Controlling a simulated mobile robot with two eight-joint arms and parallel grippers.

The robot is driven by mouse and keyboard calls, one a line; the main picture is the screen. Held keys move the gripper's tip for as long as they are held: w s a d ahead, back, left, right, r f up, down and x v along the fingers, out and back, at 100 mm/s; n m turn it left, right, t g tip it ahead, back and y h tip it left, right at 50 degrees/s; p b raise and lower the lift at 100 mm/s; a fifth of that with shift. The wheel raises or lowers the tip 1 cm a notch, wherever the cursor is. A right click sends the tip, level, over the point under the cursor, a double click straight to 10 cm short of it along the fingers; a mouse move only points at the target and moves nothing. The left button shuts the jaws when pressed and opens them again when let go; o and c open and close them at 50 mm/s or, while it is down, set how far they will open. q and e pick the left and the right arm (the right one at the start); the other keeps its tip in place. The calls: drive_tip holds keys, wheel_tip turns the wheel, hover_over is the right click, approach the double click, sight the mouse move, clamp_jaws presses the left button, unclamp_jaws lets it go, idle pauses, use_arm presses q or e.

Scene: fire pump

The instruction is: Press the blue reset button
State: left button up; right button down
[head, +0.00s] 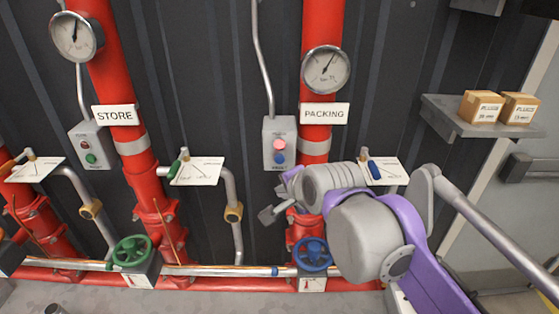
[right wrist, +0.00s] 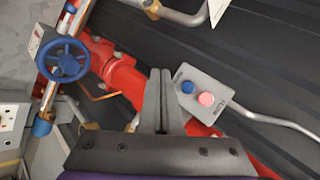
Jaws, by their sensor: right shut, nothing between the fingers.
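The blue reset button (head: 279,158) is on a grey control box (head: 268,134) beside the red PACKING pipe. A pink-red button (head: 279,144) sits directly above it. In the right wrist view the blue button (right wrist: 187,87) and the pink-red button (right wrist: 206,99) show on the box, just right of my fingertips. My right gripper (head: 269,213) is shut and empty. In the head view it is below the box, apart from the button. Its closed fingers (right wrist: 160,75) stand up in the middle of the right wrist view. My left gripper is out of view.
The red PACKING pipe (head: 322,25) runs behind my right arm. A blue handwheel (head: 313,254) is below my gripper, and a blue-handled lever with a white card (head: 391,171) is to the right. A similar STORE box (head: 91,147) with red and green buttons is at left.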

approach(283, 165)
drive_tip(key=a+f, duration=0.3)
drive_tip(key=shift+w+f, duration=0.15)
drive_tip(key=shift+w, duration=0.65)
drive_tip(key=shift+w+p, duration=0.1)
drive_tip(key=shift+p, duration=0.2)
idle(1.3)
drive_tip(key=shift+w, duration=0.35)
